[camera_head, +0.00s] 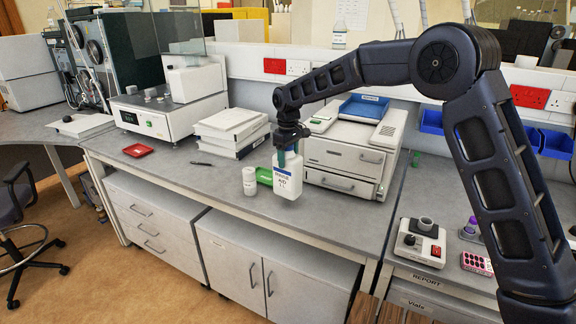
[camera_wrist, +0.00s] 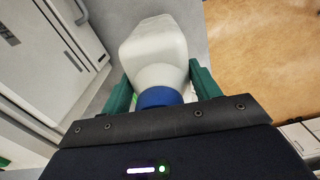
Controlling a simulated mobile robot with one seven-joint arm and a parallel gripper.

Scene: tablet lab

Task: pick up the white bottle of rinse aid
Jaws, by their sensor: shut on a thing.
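From the head view I cannot tell for sure whether the bottle's base touches the bench top.
A white jar (camera_head: 249,181) and a green object (camera_head: 265,176) stand close left of the bottle. A white drawer unit (camera_head: 345,160) is right behind it. Stacked white boxes (camera_head: 232,128) and a red tray (camera_head: 137,150) lie further left. The bench's front left is clear.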

